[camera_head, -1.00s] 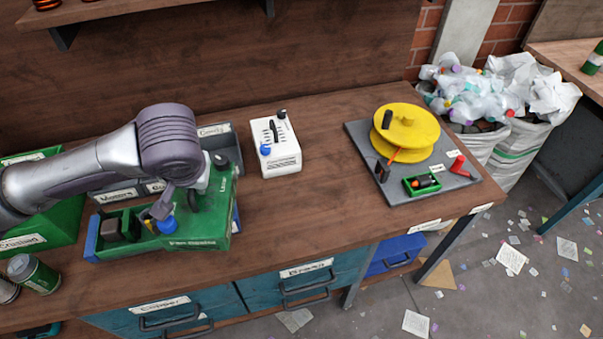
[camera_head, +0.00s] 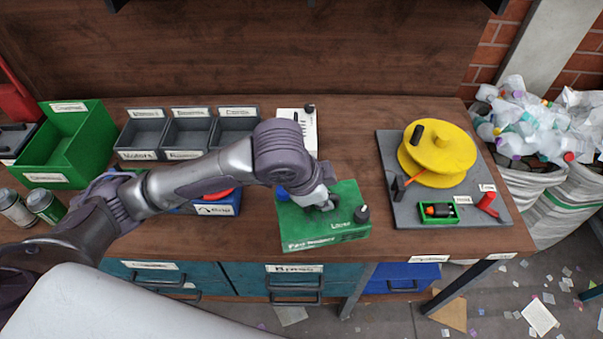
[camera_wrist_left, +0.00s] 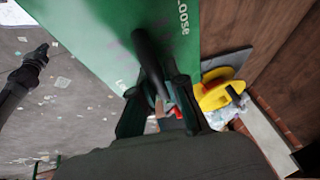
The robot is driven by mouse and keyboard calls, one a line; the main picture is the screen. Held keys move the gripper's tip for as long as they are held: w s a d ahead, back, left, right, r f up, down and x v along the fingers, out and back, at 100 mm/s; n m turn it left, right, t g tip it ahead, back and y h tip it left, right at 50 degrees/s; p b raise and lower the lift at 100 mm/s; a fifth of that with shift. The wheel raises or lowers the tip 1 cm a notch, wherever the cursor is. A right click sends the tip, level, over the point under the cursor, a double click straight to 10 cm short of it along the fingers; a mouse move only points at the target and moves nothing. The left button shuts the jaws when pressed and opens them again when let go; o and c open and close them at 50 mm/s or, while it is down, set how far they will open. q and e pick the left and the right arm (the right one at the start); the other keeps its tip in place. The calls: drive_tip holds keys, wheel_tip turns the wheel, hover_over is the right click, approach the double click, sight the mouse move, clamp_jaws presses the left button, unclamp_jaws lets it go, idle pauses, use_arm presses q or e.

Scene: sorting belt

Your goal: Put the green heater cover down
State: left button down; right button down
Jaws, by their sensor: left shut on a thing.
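The green heater cover (camera_head: 335,232) is a box-shaped piece with white lettering, a black handle and a black knob. My left gripper (camera_head: 318,201) is shut on its handle. The cover is over the table top, right of the blue tray and left of the grey board; I cannot tell whether its underside touches the wood. In the left wrist view, the fingers (camera_wrist_left: 157,108) close around the black handle and the green face (camera_wrist_left: 95,35) fills the upper left. A dark arm-like part (camera_wrist_left: 30,72) at left may be my right gripper; its jaw state is unclear.
A white box (camera_head: 307,128) stands behind the cover, partly hidden by my arm. A grey board (camera_head: 400,205) with a yellow reel (camera_head: 440,160) lies at right. Grey bins (camera_head: 187,135) and a blue tray (camera_head: 222,208) are at left. The table's front edge is just below the cover.

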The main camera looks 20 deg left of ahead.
use_arm(q)
drive_tip(key=shift+s+d+f+m+h, duration=0.1)
drive_tip(key=shift+d+f+m+h, duration=0.1)
drive_tip(key=shift+d+m, duration=0.25)
drive_tip(key=shift+d+f+m+h, duration=0.1)
drive_tip(key=shift+d+f+m, duration=0.05)
drive_tip(key=shift+d+m, duration=0.25)
drive_tip(key=shift+f+g, duration=0.2)
drive_tip(key=shift+g, duration=0.1)
drive_tip(key=w+a+f, duration=0.2)
drive_tip(key=a+f, duration=0.1)
drive_tip(key=w+a+f+p, duration=0.1)
drive_tip(key=w+a+f, duration=0.1)
drive_tip(key=a+f, duration=0.1)
drive_tip(key=w+a+f+p, duration=0.1)
drive_tip(key=w+a+f, duration=0.2)
drive_tip(key=shift+f, duration=0.4)
drive_tip(key=shift+f+m, duration=0.25)
drive_tip(key=shift+f, duration=0.25)
drive_tip(key=c, duration=1.2)
unclamp_jaws()
drive_tip(key=shift+f, duration=0.1)
